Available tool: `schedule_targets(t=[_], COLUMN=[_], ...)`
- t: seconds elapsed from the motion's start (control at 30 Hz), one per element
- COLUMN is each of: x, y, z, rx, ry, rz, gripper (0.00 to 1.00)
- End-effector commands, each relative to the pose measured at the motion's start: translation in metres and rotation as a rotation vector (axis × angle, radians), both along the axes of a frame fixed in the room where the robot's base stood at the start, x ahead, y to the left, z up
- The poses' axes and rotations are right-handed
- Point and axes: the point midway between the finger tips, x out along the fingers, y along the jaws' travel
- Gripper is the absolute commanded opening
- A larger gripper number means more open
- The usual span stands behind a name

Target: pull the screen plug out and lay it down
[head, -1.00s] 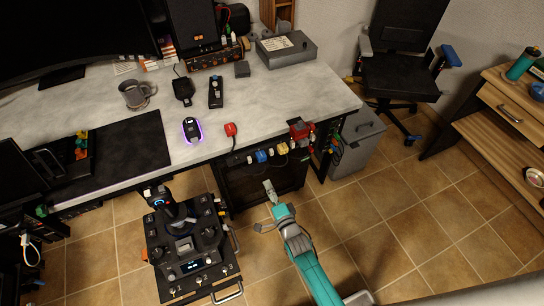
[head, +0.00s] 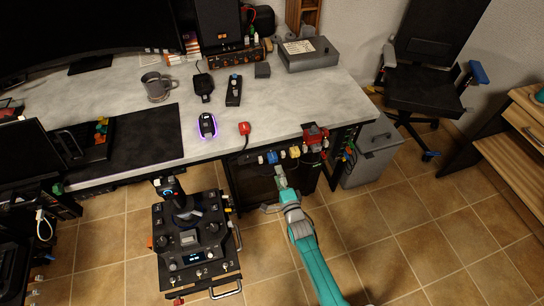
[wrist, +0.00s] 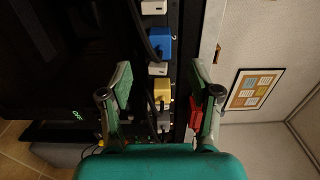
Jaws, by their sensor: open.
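A row of plugs sits in a power strip under the desk's front edge. The row has a blue plug (head: 272,157), a yellow plug (head: 294,152) and white ones. In the wrist view the blue plug (wrist: 160,45) and the yellow plug (wrist: 162,88) show with white plugs (wrist: 158,69) near them. I cannot tell which is the screen plug. My gripper (head: 280,172) is open and empty, just below and in front of the strip. In the wrist view its fingers (wrist: 160,85) are spread, with the yellow plug seen between them, apart from both.
A red device (head: 315,138) is at the desk's right front corner. A black control panel (head: 196,235) stands left of my arm.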

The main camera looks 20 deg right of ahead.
Motion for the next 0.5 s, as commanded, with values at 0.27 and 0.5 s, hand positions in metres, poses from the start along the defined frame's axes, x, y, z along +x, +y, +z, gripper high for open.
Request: schedule_targets(t=[0.27, 0.5], x=[0.036, 0.062], y=[0.000, 0.000], z=[0.001, 0.001], rx=[0.000, 0.000], ry=[-0.001, 0.000], rz=[0.000, 0.000], gripper=[0.62, 0.62])
